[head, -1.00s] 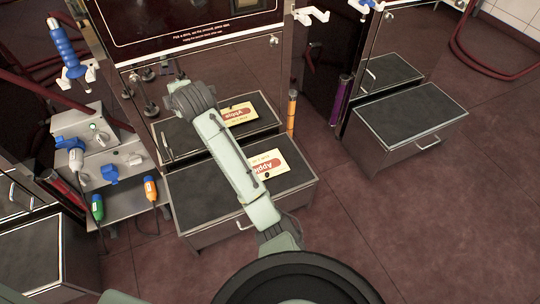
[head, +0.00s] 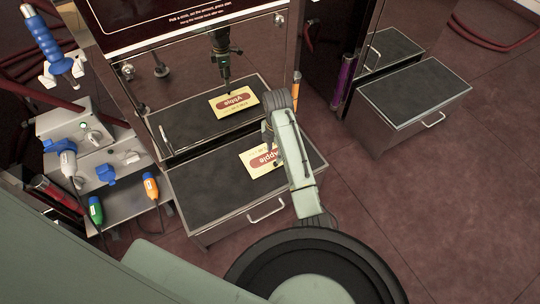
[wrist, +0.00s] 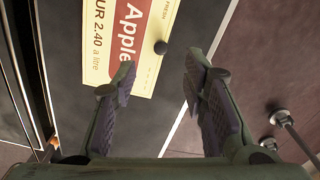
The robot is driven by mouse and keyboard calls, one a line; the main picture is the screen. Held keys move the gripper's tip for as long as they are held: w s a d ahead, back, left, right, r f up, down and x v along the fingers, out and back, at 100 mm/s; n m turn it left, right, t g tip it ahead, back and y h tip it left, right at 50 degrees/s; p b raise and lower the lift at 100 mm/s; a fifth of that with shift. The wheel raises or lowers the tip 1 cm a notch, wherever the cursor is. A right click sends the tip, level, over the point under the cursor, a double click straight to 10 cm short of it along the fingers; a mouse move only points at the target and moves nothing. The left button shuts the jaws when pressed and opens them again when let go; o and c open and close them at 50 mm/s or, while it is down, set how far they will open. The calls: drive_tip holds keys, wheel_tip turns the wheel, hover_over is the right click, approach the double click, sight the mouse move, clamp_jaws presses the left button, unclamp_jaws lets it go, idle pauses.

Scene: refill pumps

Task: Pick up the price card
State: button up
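The price card (head: 256,163) is cream with a red band reading "Apple". It lies on the dark top of the low drawer unit (head: 215,190), partly hidden by my arm in the head view. The left fingertip overlaps the card's lower part in view; I see no contact.
A shiny panel (head: 190,75) behind the unit mirrors the card and gripper. Nozzles and plugs crowd a stepped metal stand (head: 90,135) at left. Another low drawer unit (head: 415,95) stands at right.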

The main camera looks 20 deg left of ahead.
sight(269, 155)
wheel_tip(269, 155, down, 8)
drive_tip(key=shift+w+d+r, duration=0.1)
idle(0.4)
clamp_jaws()
idle(0.4)
